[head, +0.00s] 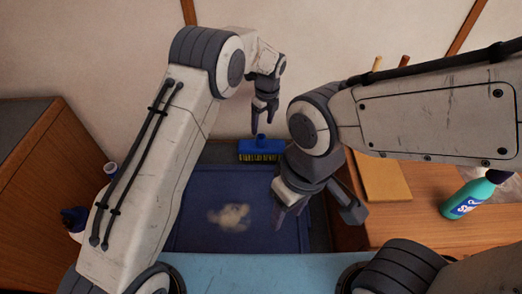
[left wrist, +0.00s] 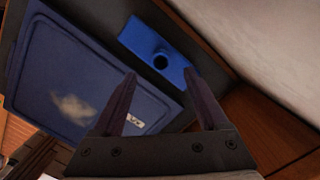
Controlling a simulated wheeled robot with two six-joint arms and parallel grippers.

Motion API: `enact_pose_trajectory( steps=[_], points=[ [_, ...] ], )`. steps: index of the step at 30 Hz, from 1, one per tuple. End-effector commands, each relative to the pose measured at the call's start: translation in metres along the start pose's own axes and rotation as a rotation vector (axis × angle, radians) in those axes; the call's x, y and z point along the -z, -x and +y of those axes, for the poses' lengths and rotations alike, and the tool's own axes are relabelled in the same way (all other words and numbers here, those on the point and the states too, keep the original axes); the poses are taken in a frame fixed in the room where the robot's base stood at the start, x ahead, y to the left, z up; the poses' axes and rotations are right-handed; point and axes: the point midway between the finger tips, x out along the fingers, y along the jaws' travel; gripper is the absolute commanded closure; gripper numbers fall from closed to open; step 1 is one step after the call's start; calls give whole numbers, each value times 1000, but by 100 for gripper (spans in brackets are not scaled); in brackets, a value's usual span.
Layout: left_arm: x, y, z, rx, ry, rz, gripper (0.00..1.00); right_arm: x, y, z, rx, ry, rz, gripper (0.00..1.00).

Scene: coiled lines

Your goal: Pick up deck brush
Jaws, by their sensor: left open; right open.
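The deck brush (head: 261,149) has a blue head with a round socket on top and yellowish bristles below. It stands at the back of the floor, by the wall, just beyond the dark blue mat. In the left wrist view the brush head (left wrist: 140,40) lies ahead of the fingertips, its dark socket hole between their lines. My left gripper (head: 264,118) points down above the brush, open and empty, apart from it. Its fingers (left wrist: 159,76) are spread in the left wrist view. My right gripper (head: 286,205) is open and empty over the mat's right edge.
The dark blue mat (head: 195,220) bears a pale smudge (head: 232,216). Wooden cabinets stand left (head: 45,155) and right (head: 430,200). A teal bottle (head: 467,198) and a board (head: 385,180) are on the right one. The wall is close behind the brush.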

Motion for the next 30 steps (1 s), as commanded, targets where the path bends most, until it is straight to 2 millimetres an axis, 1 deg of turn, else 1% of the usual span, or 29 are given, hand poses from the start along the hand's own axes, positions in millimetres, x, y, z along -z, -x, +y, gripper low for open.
enact_pose_trajectory(
  steps=[1,3,8,15,19,25,26,27,29,30],
  points=[
    [0,-10,1,-4,1,1,24,0,0,0,0,0,0,50],
    [0,-20,1,-3,1,1,24,0,0,0,0,0,0,50],
    [1,-35,0,-2,2,1,24,0,2,0,0,0,0,50],
    [2,-70,0,-3,2,1,24,0,5,0,0,0,0,50],
    [2,-78,-1,-1,2,0,24,0,5,0,0,0,0,50],
    [2,-79,-1,0,3,0,24,0,5,0,0,0,0,50],
    [2,-79,-1,0,3,0,31,0,5,0,0,0,0,50],
    [2,-79,-1,0,3,0,47,0,5,0,0,0,0,50],
    [2,-79,-1,0,3,0,70,0,5,0,0,0,0,50],
    [2,-79,-1,0,3,0,85,0,5,0,0,0,0,50]
  ],
)
